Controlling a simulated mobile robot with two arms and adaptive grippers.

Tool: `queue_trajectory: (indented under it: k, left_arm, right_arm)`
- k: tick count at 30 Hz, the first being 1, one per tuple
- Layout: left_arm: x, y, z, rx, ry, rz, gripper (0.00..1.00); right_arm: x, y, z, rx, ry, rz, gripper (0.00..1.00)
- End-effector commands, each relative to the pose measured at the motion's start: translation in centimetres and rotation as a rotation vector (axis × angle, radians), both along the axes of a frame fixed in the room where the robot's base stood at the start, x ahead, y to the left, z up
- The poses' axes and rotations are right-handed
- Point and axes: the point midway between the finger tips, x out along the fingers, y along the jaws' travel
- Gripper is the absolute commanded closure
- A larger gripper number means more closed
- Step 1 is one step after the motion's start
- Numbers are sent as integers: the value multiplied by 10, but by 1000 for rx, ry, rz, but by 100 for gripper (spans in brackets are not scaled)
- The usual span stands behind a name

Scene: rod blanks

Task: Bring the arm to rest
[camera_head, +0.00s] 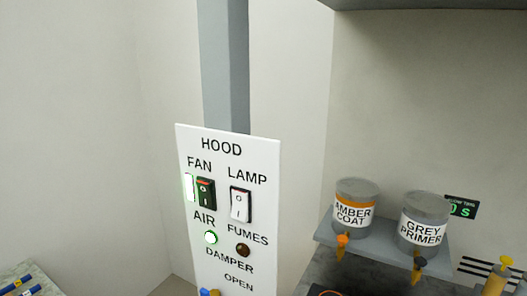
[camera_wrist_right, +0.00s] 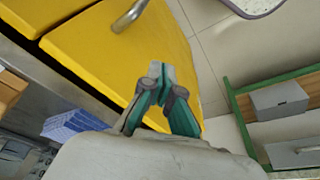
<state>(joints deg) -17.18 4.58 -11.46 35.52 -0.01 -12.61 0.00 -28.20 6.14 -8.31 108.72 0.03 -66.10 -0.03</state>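My right gripper (camera_wrist_right: 162,70) shows in the right wrist view with its teal fingers drawn together at the tips. It looks shut, and nothing shows between the tips. It appears in front of a yellow cabinet front (camera_wrist_right: 125,50), with tiled floor beyond; I cannot tell the gap to the cabinet. Neither arm shows in the head view, and my left gripper is in neither view.
AMBER COAT (camera_head: 355,205) and GREY PRIMER (camera_head: 424,222) pots stand on a shelf. The wrist view shows a metal handle (camera_wrist_right: 130,15), blue boxes (camera_wrist_right: 72,123) and a green-edged unit (camera_wrist_right: 240,112).

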Motion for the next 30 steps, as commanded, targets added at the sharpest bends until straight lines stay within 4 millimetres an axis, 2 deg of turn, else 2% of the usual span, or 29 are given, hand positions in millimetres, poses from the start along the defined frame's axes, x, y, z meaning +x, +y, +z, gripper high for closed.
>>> queue_trajectory:
  k: [1, 6, 9, 13, 16, 18, 21, 24, 30]
  left_arm:
    - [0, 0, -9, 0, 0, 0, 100]
    - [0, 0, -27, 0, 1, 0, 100]
    - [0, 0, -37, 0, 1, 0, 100]
    - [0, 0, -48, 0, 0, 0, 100]
    - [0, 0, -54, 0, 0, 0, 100]
    - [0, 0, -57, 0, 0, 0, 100]
    - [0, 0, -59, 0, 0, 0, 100]
    - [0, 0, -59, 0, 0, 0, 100]
    - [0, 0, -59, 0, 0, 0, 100]
  right_arm:
    - [-7, -1, -38, -2, 20, 2, 100]
    - [-42, -6, -149, -8, 64, 10, 100]
    - [-75, -11, -207, -11, 90, 15, 100]
    - [-122, -19, -264, -15, 118, 23, 100]
    - [-154, -25, -291, -18, 134, 27, 100]
    - [-172, -29, -303, -19, 142, 30, 100]
    - [-187, -32, -311, -21, 147, 32, 100]
    - [-193, -33, -313, -20, 150, 33, 100]
    - [-194, -33, -313, -20, 150, 33, 100]
